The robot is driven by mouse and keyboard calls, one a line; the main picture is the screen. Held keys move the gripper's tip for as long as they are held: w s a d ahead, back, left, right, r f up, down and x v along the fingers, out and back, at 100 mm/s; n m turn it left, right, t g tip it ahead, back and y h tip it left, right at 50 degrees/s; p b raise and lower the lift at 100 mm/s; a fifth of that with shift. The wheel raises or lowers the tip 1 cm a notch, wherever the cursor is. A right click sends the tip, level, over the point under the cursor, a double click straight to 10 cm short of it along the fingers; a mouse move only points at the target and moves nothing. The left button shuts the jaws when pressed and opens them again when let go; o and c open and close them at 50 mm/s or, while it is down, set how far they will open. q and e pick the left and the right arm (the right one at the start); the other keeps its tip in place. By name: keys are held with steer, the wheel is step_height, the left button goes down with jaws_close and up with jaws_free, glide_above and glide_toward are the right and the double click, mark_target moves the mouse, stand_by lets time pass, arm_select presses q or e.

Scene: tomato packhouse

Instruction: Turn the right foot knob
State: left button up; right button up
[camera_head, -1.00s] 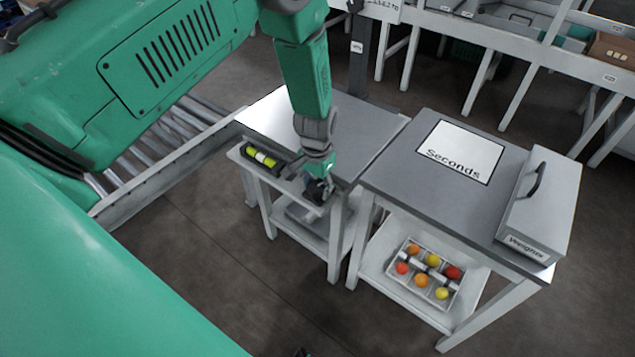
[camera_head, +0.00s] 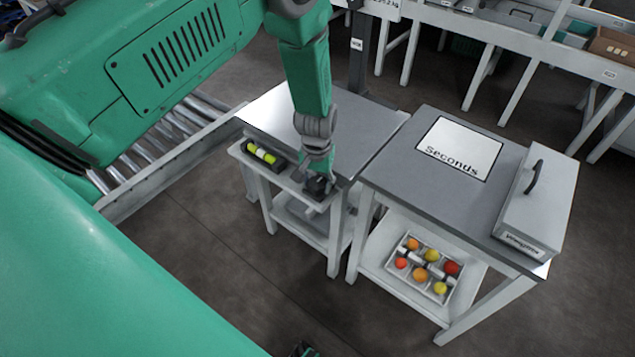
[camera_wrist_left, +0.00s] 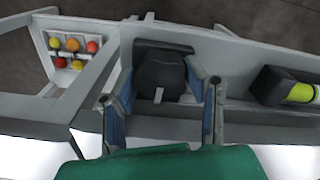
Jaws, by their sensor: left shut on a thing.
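The black foot knob (camera_wrist_left: 160,75) stands on the light ledge at the front of the steel-topped bench, with a pale mark on its side in the left wrist view. My left gripper (camera_head: 318,187) reaches down to it from above. In the left wrist view the two blue-grey fingers of my left gripper (camera_wrist_left: 162,98) are on either side of the knob, closed on it. In the head view the gripper hides part of the knob. My right gripper cannot be made out.
A black-cased yellow-green level vial (camera_head: 263,154) lies left on the same ledge. To the right, a grey table (camera_head: 400,165) bears a "Seconds" sheet (camera_head: 460,147) and a grey box (camera_head: 537,205). A fruit tray (camera_head: 424,267) sits on its lower shelf. Rollers (camera_head: 150,145) run at left.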

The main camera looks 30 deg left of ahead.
mark_target(317, 183)
arm_select(q)
steer(key=o, duration=0.9)
steer(key=shift+c, duration=0.2)
step_height(317, 183, up, 12)
steer(key=shift+f, duration=0.1)
